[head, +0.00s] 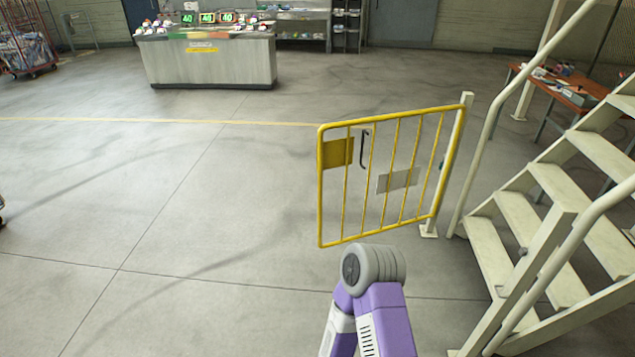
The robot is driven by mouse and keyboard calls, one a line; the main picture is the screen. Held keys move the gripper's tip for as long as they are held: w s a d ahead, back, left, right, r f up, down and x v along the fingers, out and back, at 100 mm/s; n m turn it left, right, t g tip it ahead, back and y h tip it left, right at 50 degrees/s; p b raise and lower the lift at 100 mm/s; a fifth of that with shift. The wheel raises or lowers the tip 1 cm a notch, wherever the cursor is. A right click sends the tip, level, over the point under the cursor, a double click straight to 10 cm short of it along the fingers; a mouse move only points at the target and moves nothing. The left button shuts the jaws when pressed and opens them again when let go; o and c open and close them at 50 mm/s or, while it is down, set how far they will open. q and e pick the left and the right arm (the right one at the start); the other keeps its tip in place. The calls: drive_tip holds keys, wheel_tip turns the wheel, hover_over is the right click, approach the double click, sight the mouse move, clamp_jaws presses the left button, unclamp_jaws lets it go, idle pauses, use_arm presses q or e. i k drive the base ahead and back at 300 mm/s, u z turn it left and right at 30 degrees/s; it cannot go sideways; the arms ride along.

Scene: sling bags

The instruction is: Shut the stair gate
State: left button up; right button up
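The yellow stair gate (345,238) stands open in the middle right of the head view. Its right side is at a cream post (457,155) by the far side of the stair foot. Its free side points left, away from the stairs (493,254), and the stair foot is uncovered. The gate has upright bars, a yellow plate (338,153), a grey plate (397,181) and a dark curved handle (363,150) near its upper left. One of my purple arms shows its grey joint just in front of the gate's lower edge. Neither gripper is in view.
A cream handrail and newel (535,262) edge the near side of the stairs. A grey counter (210,65) stands at the back left, an orange-brown table (568,90) behind the stairs. A trolley (28,45) is far left. The floor left of the gate is clear.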

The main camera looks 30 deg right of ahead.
sight(331, 153)
drive_tip(key=u, duration=0.3)
drive_tip(key=i, duration=4.95)
drive_tip(key=z, duration=4.3)
drive_tip(key=i, duration=1)
